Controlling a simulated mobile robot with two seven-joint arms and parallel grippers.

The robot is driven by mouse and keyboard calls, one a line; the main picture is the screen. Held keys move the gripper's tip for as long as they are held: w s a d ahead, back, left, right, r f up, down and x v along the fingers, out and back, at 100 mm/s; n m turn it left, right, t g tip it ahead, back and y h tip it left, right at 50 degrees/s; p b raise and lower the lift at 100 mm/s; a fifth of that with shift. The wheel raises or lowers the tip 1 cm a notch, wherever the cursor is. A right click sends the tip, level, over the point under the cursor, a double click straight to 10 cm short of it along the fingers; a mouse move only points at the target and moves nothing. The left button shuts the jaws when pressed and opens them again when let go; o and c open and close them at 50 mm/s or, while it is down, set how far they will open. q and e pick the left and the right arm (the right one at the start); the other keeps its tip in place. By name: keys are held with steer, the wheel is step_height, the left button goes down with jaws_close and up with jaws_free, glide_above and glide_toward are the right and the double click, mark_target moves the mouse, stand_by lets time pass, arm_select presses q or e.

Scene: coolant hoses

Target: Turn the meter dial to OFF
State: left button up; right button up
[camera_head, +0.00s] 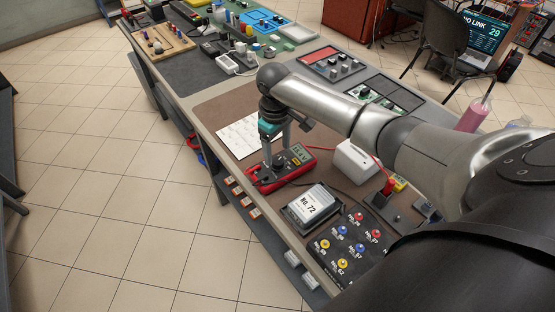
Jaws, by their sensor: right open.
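A red and black meter (294,161) lies on the near workbench, its lit greenish display facing up. Its dial is hidden behind my right gripper. My right gripper (275,162) points down over the left part of the meter, with its fingers apart. I cannot tell whether the fingers touch the dial. My right arm comes in from the right side. My left gripper is out of view.
A white sheet (238,137) lies left of the meter. A white box (356,160) stands to its right. A No. 72 box (313,206) and a board with coloured knobs (345,249) lie nearer. The tiled floor at left is clear.

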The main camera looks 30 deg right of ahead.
mark_target(278, 161)
steer(key=shift+f+b, duration=0.35)
steer(key=shift+f, duration=1.65)
steer(key=shift+d, duration=0.1)
steer(key=shift+c, duration=0.4)
jaws_close()
